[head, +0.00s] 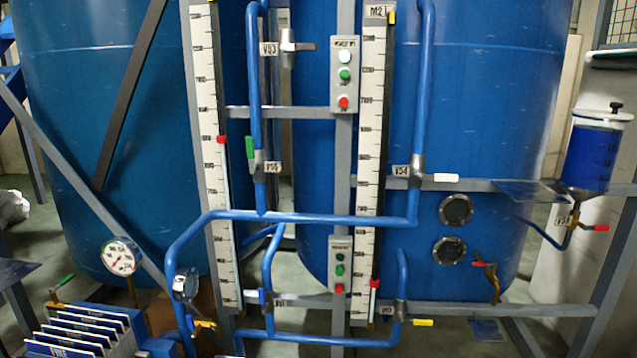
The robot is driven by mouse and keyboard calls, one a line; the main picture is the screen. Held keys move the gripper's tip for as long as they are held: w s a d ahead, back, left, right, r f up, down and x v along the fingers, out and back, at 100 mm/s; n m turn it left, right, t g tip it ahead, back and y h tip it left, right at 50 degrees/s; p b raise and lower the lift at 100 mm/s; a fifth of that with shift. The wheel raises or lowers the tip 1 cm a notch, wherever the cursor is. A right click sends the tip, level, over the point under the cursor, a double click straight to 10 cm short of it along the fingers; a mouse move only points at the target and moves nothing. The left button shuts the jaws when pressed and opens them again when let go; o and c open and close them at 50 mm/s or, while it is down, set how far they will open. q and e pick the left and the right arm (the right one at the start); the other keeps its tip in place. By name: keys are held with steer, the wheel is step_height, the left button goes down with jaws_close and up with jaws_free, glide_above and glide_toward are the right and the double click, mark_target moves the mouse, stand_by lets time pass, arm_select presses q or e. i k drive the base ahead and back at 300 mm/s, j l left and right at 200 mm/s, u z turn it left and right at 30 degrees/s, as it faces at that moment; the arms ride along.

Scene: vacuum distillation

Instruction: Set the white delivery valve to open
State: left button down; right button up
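The valve with the white handle (440,178) sits on the right vertical blue pipe, beside a label that seems to read V54 (400,171). Its grey body (417,165) is in line with the pipe. The white handle lies level and points right, crosswise to the vertical pipe. Neither of my grippers is in the head view, so nothing touches the handle.
A green-handled valve (250,148) is on the left pipe, its handle upright. A yellow-handled valve (422,322) is below. Button boxes (344,95) (340,264) stand between the tall gauges. A blue-filled vessel (590,157) is at right. Space right of the white handle looks open.

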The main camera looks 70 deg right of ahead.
mark_target(449, 178)
steer(key=z, duration=2.8)
